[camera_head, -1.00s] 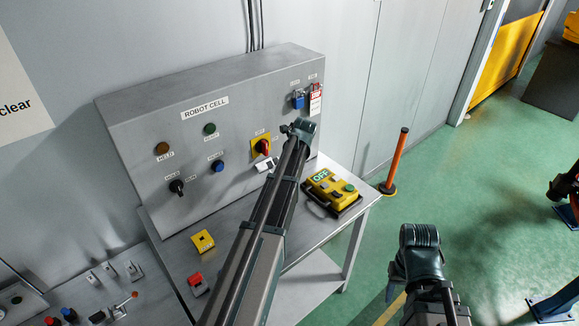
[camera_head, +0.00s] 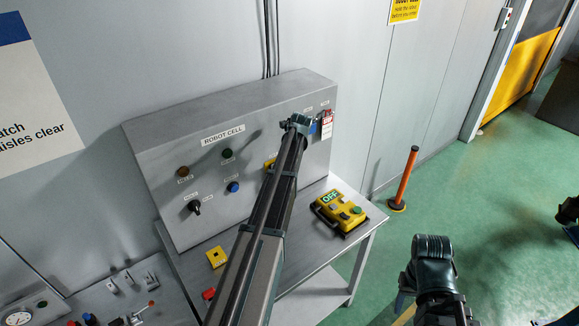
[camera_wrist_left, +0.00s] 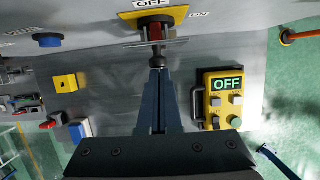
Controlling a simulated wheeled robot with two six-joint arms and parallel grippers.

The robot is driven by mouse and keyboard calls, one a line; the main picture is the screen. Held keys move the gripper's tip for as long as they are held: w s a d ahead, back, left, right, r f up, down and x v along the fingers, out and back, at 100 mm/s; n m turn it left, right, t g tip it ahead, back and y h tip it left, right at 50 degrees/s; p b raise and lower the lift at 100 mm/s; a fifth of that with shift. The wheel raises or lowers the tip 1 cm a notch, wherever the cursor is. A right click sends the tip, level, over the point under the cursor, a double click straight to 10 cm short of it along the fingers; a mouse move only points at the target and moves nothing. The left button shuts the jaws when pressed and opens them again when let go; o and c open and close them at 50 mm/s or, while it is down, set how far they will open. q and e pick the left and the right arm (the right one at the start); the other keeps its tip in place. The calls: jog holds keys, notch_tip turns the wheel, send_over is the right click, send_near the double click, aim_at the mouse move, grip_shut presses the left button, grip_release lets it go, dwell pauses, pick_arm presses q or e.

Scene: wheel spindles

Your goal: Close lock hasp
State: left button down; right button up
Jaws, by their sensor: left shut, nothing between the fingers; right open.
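In the left wrist view, my left gripper (camera_wrist_left: 157,64) is shut and empty. Its tips are just below a red switch handle (camera_wrist_left: 156,31) on a yellow OFF/ON plate (camera_wrist_left: 150,12). A thin grey metal piece (camera_wrist_left: 174,42), which looks like the lock hasp, lies across the handle's lower end. I cannot tell whether the tips touch it or how far it is closed. In the head view, my arm covers the left fingers and most of the yellow plate (camera_head: 270,163). My right gripper (camera_head: 403,292) is open, off to the right of the table.
A blue padlock (camera_head: 313,128) and red tag (camera_head: 327,121) hang on the grey ROBOT CELL panel (camera_head: 228,105). A yellow OFF box (camera_head: 340,210) and a small yellow block (camera_head: 216,257) sit on the table (camera_head: 298,252). An orange post (camera_head: 405,178) stands on the floor.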

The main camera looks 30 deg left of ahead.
pick_arm(q)
jog(key=shift+w+a+r, duration=0.25)
jog(key=shift+a+r, duration=0.1)
jog(key=shift+a, duration=0.4)
jog(key=shift+r, duration=0.15)
jog(key=s+d+r+p, duration=0.1)
jog(key=s+d, duration=0.1)
jog(key=d, duration=0.4)
jog(key=s+d+r+p, duration=0.1)
jog(key=s+d+p, duration=0.1)
jog(key=d, duration=0.5)
jog(key=shift+s+d+r, duration=0.2)
jog(key=shift+s+d, duration=0.05)
jog(key=shift+s, duration=0.35)
